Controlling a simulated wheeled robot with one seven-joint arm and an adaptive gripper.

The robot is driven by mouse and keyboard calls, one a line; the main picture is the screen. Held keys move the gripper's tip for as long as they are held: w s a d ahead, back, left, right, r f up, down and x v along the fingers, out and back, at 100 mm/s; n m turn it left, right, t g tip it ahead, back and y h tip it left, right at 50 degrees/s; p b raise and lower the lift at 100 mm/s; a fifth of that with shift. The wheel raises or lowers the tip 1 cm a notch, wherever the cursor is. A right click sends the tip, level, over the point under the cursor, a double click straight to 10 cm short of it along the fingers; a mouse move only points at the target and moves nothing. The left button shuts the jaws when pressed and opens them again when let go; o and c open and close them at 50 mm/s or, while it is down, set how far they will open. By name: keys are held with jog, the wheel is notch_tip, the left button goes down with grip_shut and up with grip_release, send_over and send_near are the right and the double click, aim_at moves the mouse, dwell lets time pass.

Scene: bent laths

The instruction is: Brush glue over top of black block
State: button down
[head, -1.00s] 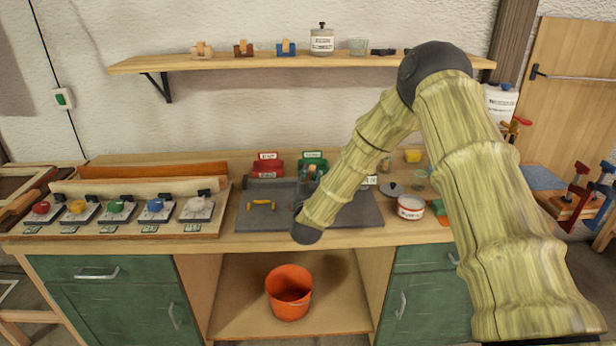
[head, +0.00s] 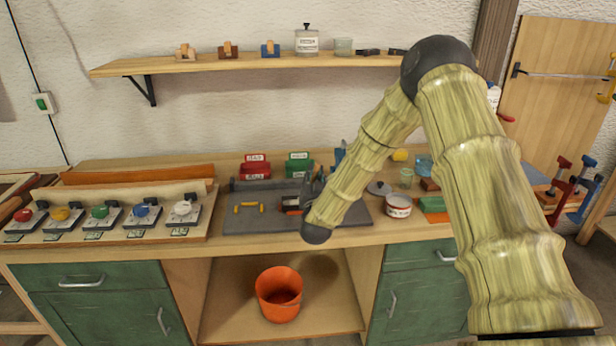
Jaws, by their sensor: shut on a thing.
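My gripper (head: 305,192) is a small dark shape over the grey mat (head: 262,222), mostly hidden behind my forearm. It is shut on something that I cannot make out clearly. A small dark and reddish piece (head: 292,204) shows just below it on the mat; whether they touch is unclear. I cannot pick out the black block or a brush with certainty. An open white tin with a red band (head: 398,207), perhaps the glue, stands right of the mat, with a grey lid (head: 379,188) behind it.
A red bin (head: 255,170) and a green bin (head: 298,168) stand behind the mat. A yellow handle-like piece (head: 248,208) lies on it. A row of coloured knobs (head: 100,214) is at left. An orange bucket (head: 279,294) sits below the bench.

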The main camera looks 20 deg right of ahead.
jog(key=shift+w+a+b, duration=1.35)
jog(key=shift+w+a, duration=0.85)
jog(key=shift+a, duration=0.45)
jog(key=shift+s+d+b, duration=0.1)
jog(key=shift+s+d, duration=0.25)
jog(key=shift+d, duration=0.9)
jog(key=shift+s+d+b, duration=0.1)
jog(key=shift+s+d, duration=0.25)
jog(key=shift+d, duration=0.9)
jog(key=shift+s+d+b, duration=0.1)
jog(key=shift+s+d, duration=0.25)
jog(key=shift+d, duration=0.9)
jog(key=shift+w+a+b, duration=1)
jog(key=shift+w+a, duration=0.05)
jog(key=shift+a, duration=2.7)
jog(key=shift+s+d+b, duration=0.1)
jog(key=shift+s+d, duration=0.25)
jog(key=shift+d, duration=0.9)
jog(key=shift+s+d+b, duration=0.1)
jog(key=shift+s+d, duration=0.25)
jog(key=shift+d, duration=0.9)
jog(key=shift+s+d+b, duration=0.1)
jog(key=shift+s+d, duration=0.25)
jog(key=shift+d, duration=0.9)
jog(key=shift+r, duration=0.15)
jog(key=shift+r+p, duration=1.2)
jog(key=shift+r, duration=1.65)
